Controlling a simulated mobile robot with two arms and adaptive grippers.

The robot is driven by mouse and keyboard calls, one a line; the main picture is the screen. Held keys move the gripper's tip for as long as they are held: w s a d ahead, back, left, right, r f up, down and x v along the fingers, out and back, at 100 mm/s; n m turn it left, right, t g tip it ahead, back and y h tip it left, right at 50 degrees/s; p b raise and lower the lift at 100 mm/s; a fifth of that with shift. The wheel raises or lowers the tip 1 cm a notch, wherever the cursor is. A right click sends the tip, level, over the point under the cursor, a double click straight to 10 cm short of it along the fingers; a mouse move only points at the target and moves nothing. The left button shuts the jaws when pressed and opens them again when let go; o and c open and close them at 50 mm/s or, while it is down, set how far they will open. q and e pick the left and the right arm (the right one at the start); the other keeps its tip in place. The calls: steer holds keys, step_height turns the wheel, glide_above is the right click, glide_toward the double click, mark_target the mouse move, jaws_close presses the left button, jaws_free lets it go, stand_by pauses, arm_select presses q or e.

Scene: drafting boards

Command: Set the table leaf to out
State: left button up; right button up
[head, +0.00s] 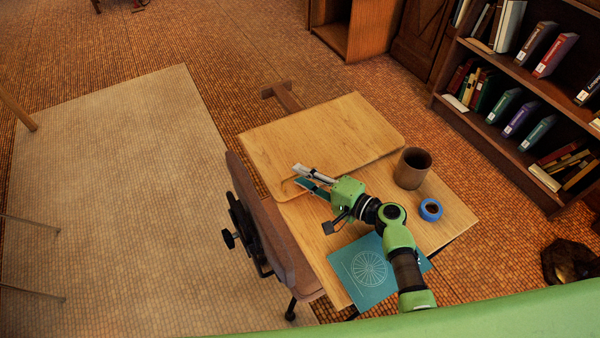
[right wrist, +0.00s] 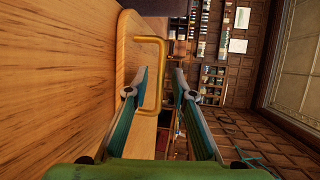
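The table leaf (head: 318,135) is a pale wooden board with rounded corners, lying at the far part of the wooden table (head: 447,205). A brass U-shaped handle (right wrist: 151,39) sticks out from the board's edge in the right wrist view. My right gripper (head: 303,175) is at the leaf's near-left corner. In the right wrist view, my right gripper (right wrist: 161,82) has its fingers apart, and the handle's long bar shows between the fingertips. I cannot tell how deep the bar sits between them. My left gripper is not in view.
A chair (head: 262,215) stands close at the table's left side. A bookshelf (head: 520,85) stands at right. Pale floor (head: 110,180) is open at left.

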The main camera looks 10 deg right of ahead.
steer(key=shift+w+a+f, duration=0.15)
steer(key=shift+w+a, duration=0.35)
jaws_close()
steer(key=w+a+r+g+p, duration=0.1)
steer(key=w+r+p, duration=0.2)
steer(key=r+p, duration=0.4)
steer(key=w+a+r+m+g+h+p, duration=0.1)
steer(key=w+r+p, duration=0.3)
steer(key=r+p, duration=0.4)
steer(key=shift+w+a+p, duration=0.2)
steer(key=shift+a+p, duration=0.1)
steer(key=shift+a, duration=0.2)
